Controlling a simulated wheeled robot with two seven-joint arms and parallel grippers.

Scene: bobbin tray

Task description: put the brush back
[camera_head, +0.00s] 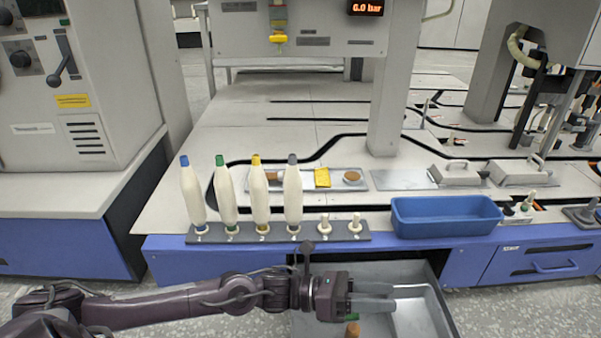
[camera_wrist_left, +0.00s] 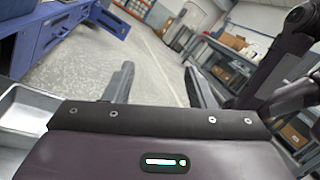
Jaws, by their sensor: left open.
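No object shows clearly as a brush. A small brown-tipped piece (camera_head: 352,330) with a bit of green beside it lies below my left gripper, partly cut off by the lower picture edge; I cannot tell whether it is the brush. My left gripper (camera_head: 392,296) is open, its two grey fingers pointing right above an open metal tray (camera_head: 425,315). In the left wrist view the open fingers (camera_wrist_left: 160,88) have nothing between them. A flat metal tray (camera_head: 337,174) on the worktop holds brown pieces and a yellow piece (camera_head: 322,177). My right gripper is not in view.
Several white bobbins with coloured tips, such as the green-tipped one (camera_head: 227,195), stand in a row on a dark rack (camera_head: 330,236) with short empty pegs at its right. A blue bin (camera_head: 446,216) stands right of it. A grey post (camera_head: 390,100) rises behind.

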